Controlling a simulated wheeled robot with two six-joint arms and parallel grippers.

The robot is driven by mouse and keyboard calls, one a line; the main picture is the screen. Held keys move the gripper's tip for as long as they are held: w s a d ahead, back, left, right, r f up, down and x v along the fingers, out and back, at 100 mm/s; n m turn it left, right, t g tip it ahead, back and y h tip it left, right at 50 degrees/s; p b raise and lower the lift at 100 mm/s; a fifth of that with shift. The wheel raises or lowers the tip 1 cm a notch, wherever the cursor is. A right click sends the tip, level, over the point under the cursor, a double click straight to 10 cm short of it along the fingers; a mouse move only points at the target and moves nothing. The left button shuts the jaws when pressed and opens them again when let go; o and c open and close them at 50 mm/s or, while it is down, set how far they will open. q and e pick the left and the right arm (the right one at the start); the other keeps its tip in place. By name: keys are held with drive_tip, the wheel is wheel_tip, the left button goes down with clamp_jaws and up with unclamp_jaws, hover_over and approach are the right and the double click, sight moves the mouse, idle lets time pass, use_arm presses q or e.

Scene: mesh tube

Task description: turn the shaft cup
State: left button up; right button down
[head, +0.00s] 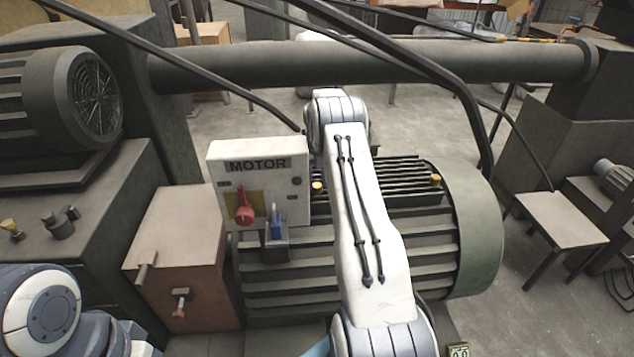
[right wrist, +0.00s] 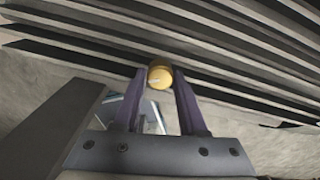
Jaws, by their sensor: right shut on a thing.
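A small yellow cup (right wrist: 160,76) sits between the two dark fingertips of my right gripper (right wrist: 160,86) in the right wrist view, against the motor's grey ribs. The gripper is shut on it. In the head view, my white right arm reaches over the motor (head: 290,280) and hides the jaws. Two yellow cups show on top of the motor there, one left of the arm (head: 318,187) and one to its right (head: 436,180). I cannot tell whether either is the held one. My left gripper is not in view.
A white MOTOR switch box (head: 257,172) with a red knob and blue padlock stands left of my arm. Black cables (head: 445,75) cross above. A thick pipe (head: 350,62) runs behind. A reddish box (head: 185,240) stands left; a small stool (head: 562,220) stands right.

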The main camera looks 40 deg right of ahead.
sight(317, 184)
drive_tip(key=shift+d+r, duration=0.1)
drive_tip(key=shift+c, duration=2.3)
unclamp_jaws()
wheel_tip(317, 184, up, 10)
drive_tip(key=b, duration=0.1)
drive_tip(key=shift+r+b, duration=0.2)
drive_tip(key=shift+b, duration=0.1)
